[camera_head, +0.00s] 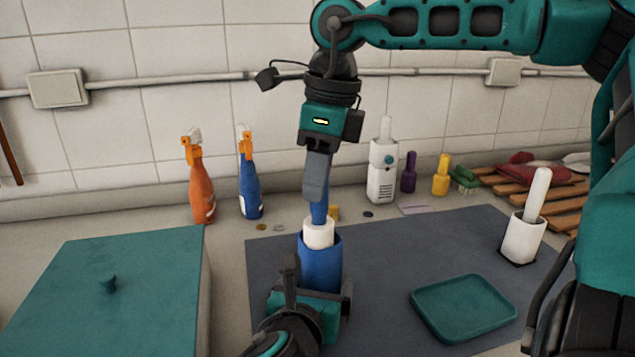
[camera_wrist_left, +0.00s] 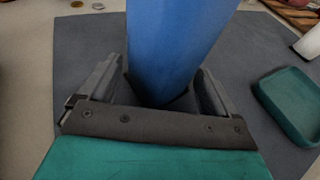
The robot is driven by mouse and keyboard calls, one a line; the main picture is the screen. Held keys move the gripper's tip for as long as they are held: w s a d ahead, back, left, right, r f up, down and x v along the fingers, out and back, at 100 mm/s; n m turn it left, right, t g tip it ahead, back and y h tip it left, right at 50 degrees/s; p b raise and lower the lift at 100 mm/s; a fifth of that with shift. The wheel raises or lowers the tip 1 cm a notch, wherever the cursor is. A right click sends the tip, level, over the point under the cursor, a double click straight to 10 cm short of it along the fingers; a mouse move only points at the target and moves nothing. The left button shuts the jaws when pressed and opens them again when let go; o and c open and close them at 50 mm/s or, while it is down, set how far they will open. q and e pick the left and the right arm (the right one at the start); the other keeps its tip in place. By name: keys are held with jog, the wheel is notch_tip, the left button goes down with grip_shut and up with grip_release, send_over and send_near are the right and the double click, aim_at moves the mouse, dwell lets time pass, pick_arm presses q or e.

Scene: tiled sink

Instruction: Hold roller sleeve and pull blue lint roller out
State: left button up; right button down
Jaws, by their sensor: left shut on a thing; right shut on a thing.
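The blue roller sleeve (camera_head: 321,262) stands upright on the grey mat. My left gripper (camera_head: 318,290) is low down and shut around it; in the left wrist view the blue sleeve (camera_wrist_left: 172,45) is between both fingers. The lint roller's white roll (camera_head: 318,232) sticks up out of the sleeve's top, its lower part hidden inside. Its blue handle (camera_head: 319,212) rises above the roll. My right gripper (camera_head: 317,185) comes from above and is shut on the handle, whose upper part the fingers hide.
A teal tray (camera_head: 463,308) and a white holder (camera_head: 523,240) with a white handle are on the mat (camera_head: 385,250) at right. A teal box (camera_head: 105,290) is at left. Orange (camera_head: 201,190) and blue (camera_head: 250,185) spray bottles and a white device (camera_head: 383,170) stand along the wall.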

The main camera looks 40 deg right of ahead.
pick_arm(q)
jog(key=shift+w+f, duration=0.1)
pick_arm(e)
jog(key=shift+r, duration=1.9)
pick_arm(q)
jog(key=o, duration=0.7)
jog(key=shift+o, duration=0.2)
jog(key=v, duration=1.2)
pick_arm(e)
jog(key=shift+r+p, duration=3.1)
jog(key=shift+r, duration=0.4)
pick_arm(q)
notch_tip(320, 180, up, 6)
